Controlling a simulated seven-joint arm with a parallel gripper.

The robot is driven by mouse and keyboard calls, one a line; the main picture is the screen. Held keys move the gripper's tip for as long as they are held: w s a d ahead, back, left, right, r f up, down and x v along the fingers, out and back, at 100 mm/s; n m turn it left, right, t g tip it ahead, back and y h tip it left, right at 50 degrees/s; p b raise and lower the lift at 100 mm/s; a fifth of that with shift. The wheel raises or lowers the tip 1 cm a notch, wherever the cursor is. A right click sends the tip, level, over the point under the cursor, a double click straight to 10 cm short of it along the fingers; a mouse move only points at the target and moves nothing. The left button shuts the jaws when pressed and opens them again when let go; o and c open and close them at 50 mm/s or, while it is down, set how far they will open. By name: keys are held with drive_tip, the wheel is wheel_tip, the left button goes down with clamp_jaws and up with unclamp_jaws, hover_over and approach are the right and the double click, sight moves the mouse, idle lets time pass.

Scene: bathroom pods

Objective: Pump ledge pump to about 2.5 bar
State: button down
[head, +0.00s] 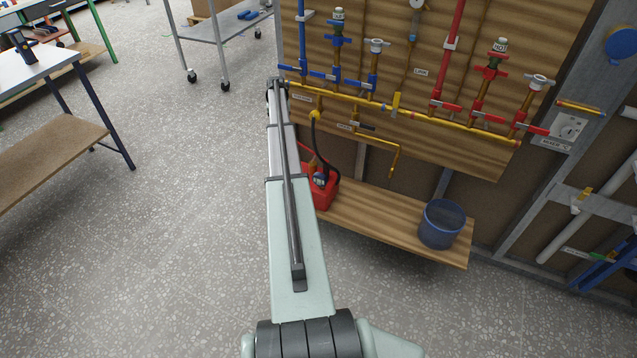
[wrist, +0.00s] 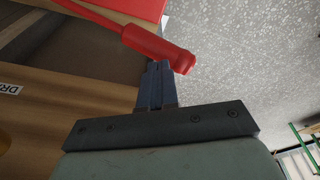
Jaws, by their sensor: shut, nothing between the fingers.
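The red pump (head: 325,195) stands at the left end of the wooden ledge (head: 375,212), partly hidden behind my arm. A black hose (head: 314,135) runs from it up to the yellow pipe. Its dial is too small to read. In the wrist view, a red lever handle (wrist: 160,46) with a thick rounded end crosses above my gripper (wrist: 158,68). The gripper's dark blue fingers are shut together and empty, with their tips right by the handle's end. I cannot tell whether they touch it. My gripper is hidden in the head view.
A blue bucket (head: 441,224) stands at the ledge's right end. Yellow, blue and red pipes with valves cover the wooden panel (head: 378,40) above. A grey cart (head: 226,28) and a workbench (head: 40,68) stand to the left. The speckled floor between is clear.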

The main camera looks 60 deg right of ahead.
drive_tip(key=shift+r, duration=0.1)
idle(2.1)
drive_tip(key=s+a+x, duration=0.1)
drive_tip(key=a+x, duration=0.1)
drive_tip(key=x, duration=1)
drive_tip(key=shift+w+d+r+v, duration=0.1)
drive_tip(key=shift+w+d+v, duration=0.2)
drive_tip(key=shift+v, duration=1.6)
drive_tip(key=shift+w+d+r+v, duration=0.1)
drive_tip(key=shift+d+v, duration=0.25)
drive_tip(key=shift+v, duration=1.6)
drive_tip(key=shift+w+d+r+v, duration=0.1)
drive_tip(key=shift+w+d+v, duration=0.2)
drive_tip(key=shift+v, duration=1.6)
drive_tip(key=shift+s, duration=0.25)
drive_tip(key=shift+f, duration=0.1)
drive_tip(key=x, duration=0.3)
drive_tip(key=a+x, duration=0.1)
drive_tip(key=x, duration=0.1)
drive_tip(key=shift+s+f, duration=0.25)
drive_tip(key=shift+f, duration=0.1)
drive_tip(key=shift+w+d+v, duration=0.1)
drive_tip(key=shift+d+v, duration=0.05)
drive_tip(key=shift+v, duration=0.8)
drive_tip(key=shift+w+d+v, duration=0.1)
drive_tip(key=shift+d+v, duration=0.1)
drive_tip(key=shift+v, duration=0.75)
drive_tip(key=shift+w+d+v, duration=0.1)
drive_tip(key=shift+d+v, duration=0.05)
drive_tip(key=shift+v, duration=0.8)
